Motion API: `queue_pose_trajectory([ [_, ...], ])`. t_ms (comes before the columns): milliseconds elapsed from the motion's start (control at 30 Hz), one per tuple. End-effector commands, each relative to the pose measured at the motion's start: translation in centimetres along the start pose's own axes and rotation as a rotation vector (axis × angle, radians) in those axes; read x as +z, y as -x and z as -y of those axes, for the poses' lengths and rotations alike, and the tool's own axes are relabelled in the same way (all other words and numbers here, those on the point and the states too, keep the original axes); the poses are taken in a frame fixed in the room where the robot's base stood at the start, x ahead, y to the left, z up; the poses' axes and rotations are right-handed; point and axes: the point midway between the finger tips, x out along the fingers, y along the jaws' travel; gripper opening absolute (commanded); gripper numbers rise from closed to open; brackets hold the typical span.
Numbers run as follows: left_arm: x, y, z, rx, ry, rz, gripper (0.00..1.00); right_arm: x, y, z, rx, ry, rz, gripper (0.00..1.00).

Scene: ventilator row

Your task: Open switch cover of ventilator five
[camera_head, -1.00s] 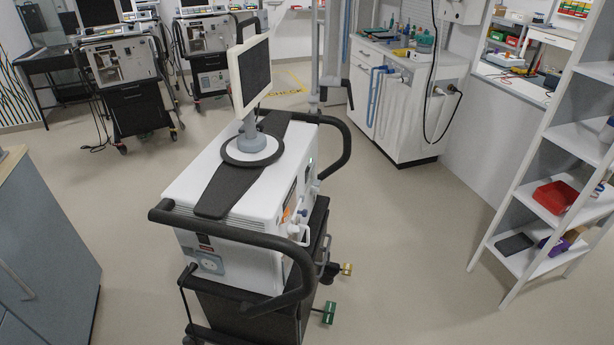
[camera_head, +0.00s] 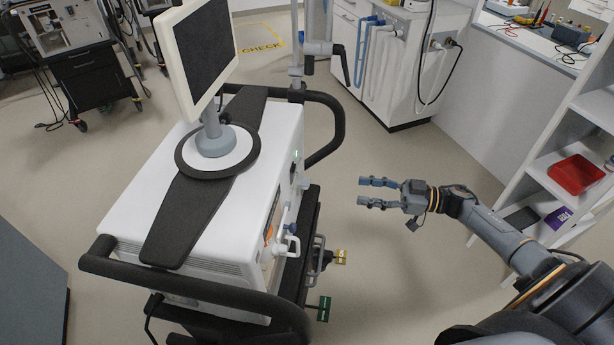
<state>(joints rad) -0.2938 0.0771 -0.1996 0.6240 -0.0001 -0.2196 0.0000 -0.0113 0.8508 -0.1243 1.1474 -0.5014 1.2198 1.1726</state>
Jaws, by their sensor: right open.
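A white ventilator (camera_head: 260,195) with a tilted screen (camera_head: 197,52) and black push rails stands on its cart in the middle left. Its side with ports, an orange part and a white handle faces right. I cannot make out a switch cover or a number on it. My right gripper (camera_head: 372,192) is open and empty, in the air to the right of the ventilator and apart from it, fingers pointing left at the ventilator. My left gripper is not in view.
A white cabinet (camera_head: 395,75) with blue hoses is at the back. Another ventilator cart (camera_head: 85,65) stands at the back left. Green and yellow pedals (camera_head: 324,308) stick out near the floor. The floor between ventilator and shelf is free.

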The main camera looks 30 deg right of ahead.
Motion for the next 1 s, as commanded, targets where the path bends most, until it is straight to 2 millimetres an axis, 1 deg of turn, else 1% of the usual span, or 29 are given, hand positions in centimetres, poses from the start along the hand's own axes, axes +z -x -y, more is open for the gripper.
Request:
queue_pose_trajectory([
  [100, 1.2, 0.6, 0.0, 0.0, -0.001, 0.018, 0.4, -0.4, -2.2, 0.0, 0.0, 0.002, -0.007, 0.49],
  [233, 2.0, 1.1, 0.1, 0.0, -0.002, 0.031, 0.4, -0.4, -5.1, -0.1, 0.002, 0.002, -0.008, 0.49],
  [400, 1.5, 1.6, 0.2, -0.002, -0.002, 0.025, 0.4, -0.3, -8.6, -0.1, 0.003, 0.002, -0.007, 0.49],
  [533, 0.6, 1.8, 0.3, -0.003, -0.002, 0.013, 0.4, -0.2, -10.7, -0.1, 0.004, 0.0, -0.006, 0.49],
  [700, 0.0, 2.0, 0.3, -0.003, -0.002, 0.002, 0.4, -0.1, -12.3, -0.2, 0.005, 0.001, -0.004, 0.49],
  [833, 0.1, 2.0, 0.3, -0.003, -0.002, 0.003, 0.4, -0.1, -12.7, -0.1, 0.005, 0.001, -0.002, 0.49],
  [1000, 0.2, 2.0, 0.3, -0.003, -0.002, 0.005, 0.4, 0.0, -12.7, -0.1, 0.005, 0.001, -0.001, 0.49],
])
